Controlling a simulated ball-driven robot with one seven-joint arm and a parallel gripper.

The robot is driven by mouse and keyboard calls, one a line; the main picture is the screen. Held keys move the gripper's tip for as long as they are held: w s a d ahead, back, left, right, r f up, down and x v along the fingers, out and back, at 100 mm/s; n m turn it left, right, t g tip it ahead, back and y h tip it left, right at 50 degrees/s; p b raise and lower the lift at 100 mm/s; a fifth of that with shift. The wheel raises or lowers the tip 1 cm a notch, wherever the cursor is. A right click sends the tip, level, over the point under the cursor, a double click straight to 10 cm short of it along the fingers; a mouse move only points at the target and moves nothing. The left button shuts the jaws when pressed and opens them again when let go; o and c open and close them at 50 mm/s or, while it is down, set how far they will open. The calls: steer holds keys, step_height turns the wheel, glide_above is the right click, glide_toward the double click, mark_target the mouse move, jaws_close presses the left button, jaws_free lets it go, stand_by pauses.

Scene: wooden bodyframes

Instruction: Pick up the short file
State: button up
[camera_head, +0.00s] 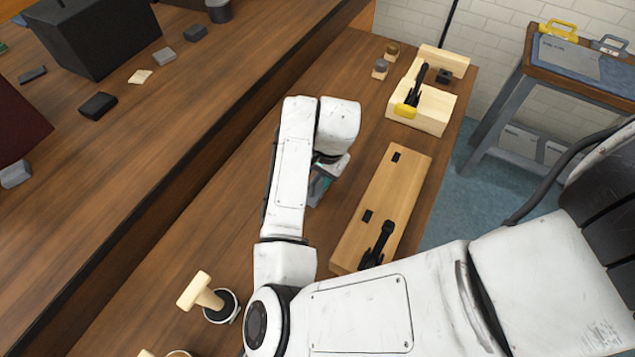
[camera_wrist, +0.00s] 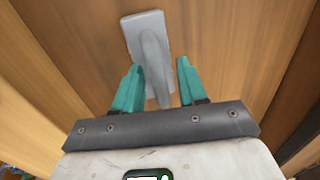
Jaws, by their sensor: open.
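A grey tool (camera_wrist: 145,24) with a flat rectangular plate and a rounded handle lies on the wooden bench in the wrist view; it appears to be the short file. Its handle reaches back between the two teal fingers of my gripper (camera_wrist: 158,68). The fingers are apart, with a visible gap at least on the right side of the handle. In the head view my gripper (camera_head: 320,185) points down over the bench, mostly covered by my white arm. I cannot make out the file clearly there.
Right of my gripper lies a long wooden board (camera_head: 385,205) with black fittings. A wooden block fixture (camera_head: 433,108) with a yellow-tipped black clamp stands farther back. A wooden-handled tool (camera_head: 200,293) stands at the lower left. A raised shelf (camera_head: 190,105) borders the bench on the left.

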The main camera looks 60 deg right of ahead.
jaws_close()
stand_by(0.3)
steer(key=shift+r, duration=0.1)
steer(key=shift+r, duration=0.4)
step_height(320, 180, up, 2)
steer(key=shift+r, duration=0.1)
steer(key=s+a+r+b, duration=0.2)
steer(key=s+a+r, duration=0.7)
steer(key=a, duration=0.1)
steer(key=shift+s+r, duration=0.35)
steer(key=shift+r, duration=0.05)
steer(key=shift+a, duration=0.1)
